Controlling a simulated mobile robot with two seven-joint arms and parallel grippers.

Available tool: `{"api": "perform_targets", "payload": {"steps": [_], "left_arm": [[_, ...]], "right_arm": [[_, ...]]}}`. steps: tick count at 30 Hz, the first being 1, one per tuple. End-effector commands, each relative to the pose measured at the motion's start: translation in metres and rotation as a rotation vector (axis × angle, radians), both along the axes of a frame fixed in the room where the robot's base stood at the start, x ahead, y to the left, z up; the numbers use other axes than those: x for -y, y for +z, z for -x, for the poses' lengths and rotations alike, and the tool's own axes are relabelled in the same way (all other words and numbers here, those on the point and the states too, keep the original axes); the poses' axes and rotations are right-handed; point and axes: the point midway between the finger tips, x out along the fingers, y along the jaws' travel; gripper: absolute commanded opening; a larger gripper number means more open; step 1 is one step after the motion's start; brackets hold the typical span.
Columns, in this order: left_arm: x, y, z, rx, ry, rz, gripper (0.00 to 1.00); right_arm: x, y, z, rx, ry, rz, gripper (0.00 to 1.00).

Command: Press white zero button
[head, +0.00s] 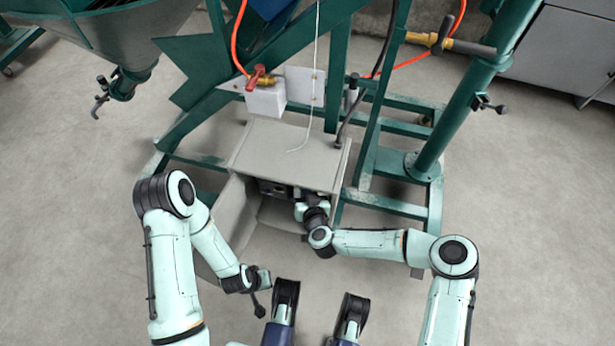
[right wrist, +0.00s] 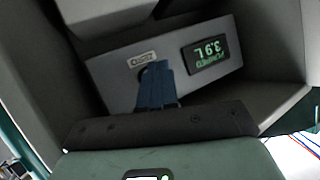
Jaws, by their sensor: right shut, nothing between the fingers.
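In the right wrist view a grey panel (right wrist: 115,75) carries a small white label (right wrist: 142,58) reading "ZERO" upside down. Beside it is a dark display (right wrist: 208,54) with green text, "PUMPED 3.9 L", also upside down. My right gripper (right wrist: 157,68) is shut and empty; its blue fingers lie over the panel just beside the label. The fingertips cover the spot next to the label, so I cannot tell whether they touch a button. In the head view my right gripper (head: 299,194) reaches into the open grey box.
The grey box (head: 285,150) has an open door (head: 232,215) on its left side. A green steel frame (head: 425,160) stands around it. A thin white hose (head: 315,100) hangs over its top. A red-handled valve (head: 262,78) is above. Bare floor (head: 540,220) lies right.

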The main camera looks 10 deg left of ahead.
Motion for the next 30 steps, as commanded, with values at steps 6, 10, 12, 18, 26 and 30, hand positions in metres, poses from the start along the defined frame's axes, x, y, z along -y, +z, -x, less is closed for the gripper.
{"api": "perform_targets", "payload": {"steps": [6,10,12,18,26,30], "left_arm": [[0.0,0.0,0.0,0.0,0.0,0.0,0.0],[0.0,0.0,0.0,0.0,0.0,0.0,0.0],[0.0,0.0,0.0,0.0,0.0,0.0,0.0],[0.0,0.0,0.0,0.0,0.0,0.0,0.0],[0.0,0.0,0.0,0.0,0.0,0.0,0.0],[0.0,0.0,0.0,0.0,0.0,0.0,0.0]], "right_arm": [[0.0,0.0,-0.001,0.0,0.0,0.0,0.0],[0.0,0.001,-0.005,0.003,0.0,0.001,0.0],[0.0,0.001,-0.008,0.003,0.0,0.001,0.0],[0.001,0.0,-0.009,0.0,-0.001,0.0,0.0],[0.001,0.0,-0.01,0.0,-0.002,0.001,0.0],[0.002,0.0,-0.012,0.0,-0.004,0.002,0.0]]}}
